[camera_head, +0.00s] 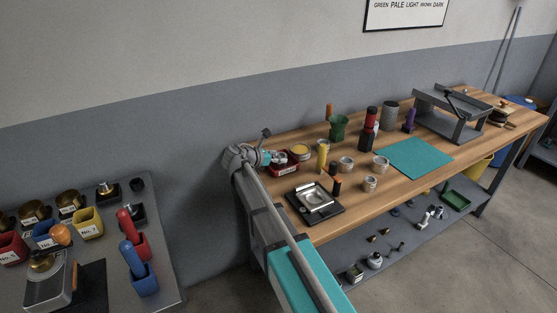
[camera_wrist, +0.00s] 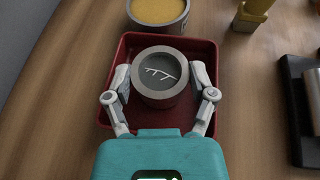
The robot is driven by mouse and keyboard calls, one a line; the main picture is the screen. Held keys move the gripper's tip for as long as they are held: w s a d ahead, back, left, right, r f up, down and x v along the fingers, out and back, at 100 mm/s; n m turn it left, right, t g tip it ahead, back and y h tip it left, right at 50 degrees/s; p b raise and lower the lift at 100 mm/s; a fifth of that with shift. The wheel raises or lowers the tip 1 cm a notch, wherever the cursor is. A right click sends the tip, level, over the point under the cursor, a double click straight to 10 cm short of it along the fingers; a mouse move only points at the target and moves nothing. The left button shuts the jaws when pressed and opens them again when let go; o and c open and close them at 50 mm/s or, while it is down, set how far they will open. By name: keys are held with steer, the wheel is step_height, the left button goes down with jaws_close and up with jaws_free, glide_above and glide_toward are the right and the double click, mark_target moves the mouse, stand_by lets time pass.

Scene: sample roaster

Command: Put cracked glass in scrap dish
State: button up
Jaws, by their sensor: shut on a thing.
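The cracked glass (camera_wrist: 160,75) shows in the wrist view as a round grey cup with pale branching crack lines on its dark face. My gripper (camera_wrist: 161,88) is shut on its sides. The glass is over the red square scrap dish (camera_wrist: 203,47), inside the outline of its rim. I cannot tell whether its base touches the dish floor. In the head view the red dish (camera_head: 287,169) is at the left end of the wooden bench, with my gripper (camera_head: 277,158) at it. The glass is not clear in that view.
A tin of yellow grains (camera_wrist: 158,12) stands just beyond the dish. A yellow object (camera_wrist: 250,14) is at the upper right, and a dark device with a metal tray (camera_head: 317,200) is to the right. Several small grey cups (camera_head: 346,164) stand nearby. A teal mat (camera_head: 415,158) lies farther right.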

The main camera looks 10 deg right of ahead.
steer(key=shift+f, duration=0.1)
steer(key=o, duration=1.1)
steer(key=shift+a+r, duration=0.15)
steer(key=shift+r, duration=0.15)
steer(key=p+v, duration=0.4)
steer(key=v, duration=0.7)
steer(key=shift+s+a+r+p, duration=0.1)
steer(key=shift+s+a+p, duration=0.15)
steer(key=shift+p, duration=0.05)
